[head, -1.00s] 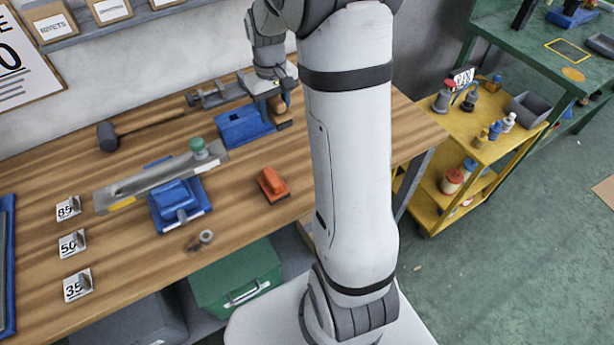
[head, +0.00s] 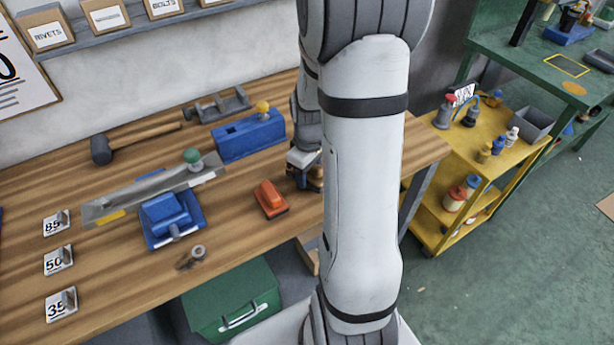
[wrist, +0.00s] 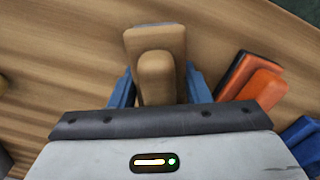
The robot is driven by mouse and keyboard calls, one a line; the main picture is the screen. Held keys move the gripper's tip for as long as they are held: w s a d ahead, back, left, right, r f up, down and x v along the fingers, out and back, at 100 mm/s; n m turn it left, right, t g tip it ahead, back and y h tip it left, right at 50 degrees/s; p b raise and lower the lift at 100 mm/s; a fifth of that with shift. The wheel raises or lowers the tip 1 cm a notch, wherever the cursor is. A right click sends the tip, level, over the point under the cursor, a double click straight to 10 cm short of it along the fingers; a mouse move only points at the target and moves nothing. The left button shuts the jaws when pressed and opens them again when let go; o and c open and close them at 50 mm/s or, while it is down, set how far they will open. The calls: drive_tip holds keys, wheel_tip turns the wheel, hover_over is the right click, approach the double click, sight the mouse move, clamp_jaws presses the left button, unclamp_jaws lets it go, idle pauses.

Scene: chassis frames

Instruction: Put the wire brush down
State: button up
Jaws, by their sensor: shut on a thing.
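The wire brush (wrist: 157,58) shows in the wrist view as a tan wooden body with a rounded handle. It sits between the two blue fingers of my gripper (wrist: 158,88), which is shut on it. Its bristles are hidden. In the head view my gripper (head: 303,172) is low over the right part of the wooden bench (head: 100,275), right of an orange-handled block. Only a small brown part of the brush (head: 317,180) shows there, partly behind my arm. I cannot tell whether the brush touches the bench.
The orange block (head: 270,197) is close by; it also shows in the wrist view (wrist: 262,88). A blue box with a yellow knob (head: 247,138) stands behind. A blue clamp-like tool (head: 168,215), a long metal tool (head: 130,198) and a mallet (head: 102,150) lie further left.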

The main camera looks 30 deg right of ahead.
drive_tip(key=shift+f, duration=0.65)
drive_tip(key=shift+f, duration=0.1)
